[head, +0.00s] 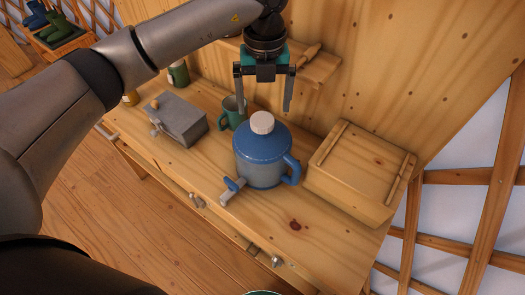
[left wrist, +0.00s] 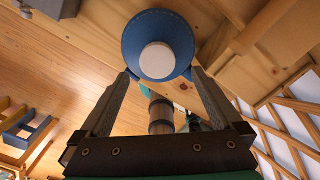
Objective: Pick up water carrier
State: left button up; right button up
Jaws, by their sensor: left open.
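The water carrier (head: 262,158) is a blue jug with a white cap, a side handle at its right and a tap at its front left. It stands upright on the wooden counter (head: 255,225). My left gripper (head: 263,95) is open and empty above the carrier, with its two fingers pointing down, apart from it. In the left wrist view the carrier (left wrist: 160,48) shows from above, with its white cap between and beyond the open fingertips (left wrist: 160,82).
A wooden box (head: 358,172) stands close right of the carrier. A green mug (head: 234,112) and a grey metal box (head: 178,120) stand to its left. A small wall shelf (head: 312,66) is behind my gripper. The counter's front right is clear.

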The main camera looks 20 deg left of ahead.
aim_at(262, 122)
pick_arm(q)
jog(key=shift+a+f+p, duration=0.2)
jog(key=shift+f+p, duration=0.1)
jog(key=shift+f, duration=3.2)
jog(key=shift+c, duration=0.2)
jog(key=shift+s+f, duration=0.2)
grip_shut()
jog(key=shift+r, duration=0.1)
